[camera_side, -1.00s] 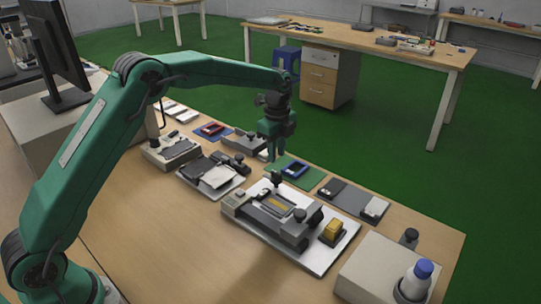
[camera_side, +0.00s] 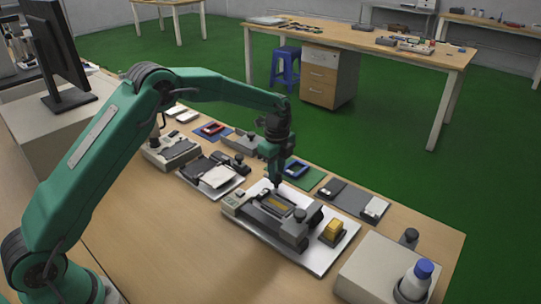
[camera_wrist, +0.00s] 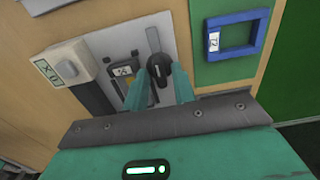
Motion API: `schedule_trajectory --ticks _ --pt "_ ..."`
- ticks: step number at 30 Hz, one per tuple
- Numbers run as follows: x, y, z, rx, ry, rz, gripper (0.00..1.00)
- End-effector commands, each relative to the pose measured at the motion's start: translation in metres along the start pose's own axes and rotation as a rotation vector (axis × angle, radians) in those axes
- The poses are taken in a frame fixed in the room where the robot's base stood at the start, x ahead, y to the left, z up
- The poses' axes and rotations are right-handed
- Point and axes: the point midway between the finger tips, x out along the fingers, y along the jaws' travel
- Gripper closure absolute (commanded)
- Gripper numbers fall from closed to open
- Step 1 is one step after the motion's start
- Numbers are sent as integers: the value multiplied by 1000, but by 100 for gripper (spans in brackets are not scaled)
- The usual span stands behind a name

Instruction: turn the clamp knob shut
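A blue frame (camera_wrist: 237,35) lies on a green mat (camera_wrist: 226,73) beside the fixture. A yellow block (camera_side: 332,231) sits on the plate's right side. A grey box with a blue-capped bottle (camera_side: 414,280) stands at the front right. Bare table lies in front.

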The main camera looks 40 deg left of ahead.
Motion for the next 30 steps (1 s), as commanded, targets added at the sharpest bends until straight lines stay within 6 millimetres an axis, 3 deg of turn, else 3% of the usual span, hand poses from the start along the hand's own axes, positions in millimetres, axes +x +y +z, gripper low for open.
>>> schedule_trajectory --ticks 4,8,30 --pt "0 0 0 0 0 0 76" --pt "0 0 0 0 0 0 100" --pt "-1 0 0 -200 0 0 100"
